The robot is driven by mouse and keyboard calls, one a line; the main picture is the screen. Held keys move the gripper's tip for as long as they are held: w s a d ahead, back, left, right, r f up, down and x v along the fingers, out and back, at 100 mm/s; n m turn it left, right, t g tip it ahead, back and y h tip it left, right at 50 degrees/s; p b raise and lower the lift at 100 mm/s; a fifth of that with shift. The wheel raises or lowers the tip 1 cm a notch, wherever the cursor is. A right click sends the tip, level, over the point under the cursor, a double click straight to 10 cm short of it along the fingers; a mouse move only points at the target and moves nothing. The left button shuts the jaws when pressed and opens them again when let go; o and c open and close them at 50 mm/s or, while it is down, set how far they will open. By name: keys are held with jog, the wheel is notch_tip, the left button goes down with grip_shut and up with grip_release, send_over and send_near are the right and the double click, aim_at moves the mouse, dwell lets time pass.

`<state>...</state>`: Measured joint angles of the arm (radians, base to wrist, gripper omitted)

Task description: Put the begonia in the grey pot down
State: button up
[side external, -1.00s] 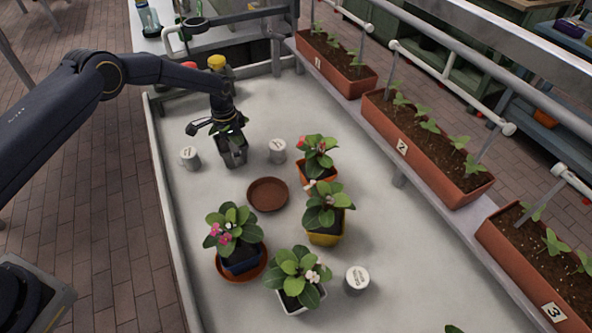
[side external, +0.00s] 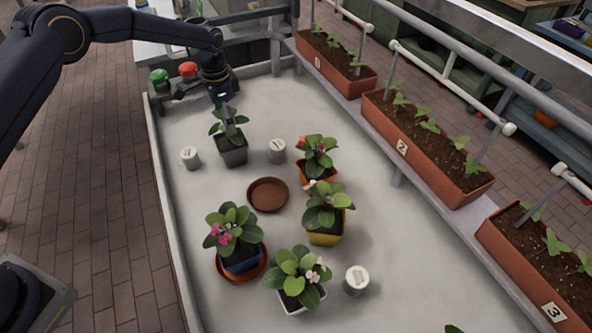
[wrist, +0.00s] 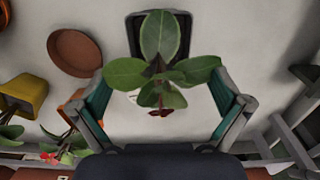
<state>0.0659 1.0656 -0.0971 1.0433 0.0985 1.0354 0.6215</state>
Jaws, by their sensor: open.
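The begonia (side external: 220,124) in the grey pot (side external: 233,153) stands upright on the pale bench top, between two white labelled cylinders. My gripper (side external: 224,108) is above and behind the pot, close to the leaves. In the wrist view, its fingers (wrist: 163,108) are spread wide on either side of the leaves (wrist: 160,72). The dark pot (wrist: 140,30) shows beyond the fingertips, with nothing gripped. A small dark red bloom shows low among the leaves. Whether a finger brushes a leaf, I cannot tell.
White cylinders (side external: 190,157) (side external: 277,150) stand left and right of the grey pot. An empty brown saucer (side external: 268,194) lies in front. Several other potted begonias stand nearer the camera. Planter troughs (side external: 425,140) line the right side. Green and red buttons (side external: 187,69) are at the back.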

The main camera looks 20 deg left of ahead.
jog(key=s+a+r+n+t, duration=0.1)
jog(key=s+a+r+n, duration=0.1)
jog(key=s+r, duration=0.75)
jog(key=s+a+r+n+t, duration=0.2)
jog(key=s+r, duration=0.3)
jog(key=r, duration=1)
jog(key=s+a+n+t, duration=0.2)
jog(key=s+n, duration=0.3)
jog(key=s, duration=1.6)
jog(key=shift+s+a+r+t, duration=0.2)
jog(key=shift+s+r+t, duration=0.05)
jog(key=shift+s+t, duration=0.1)
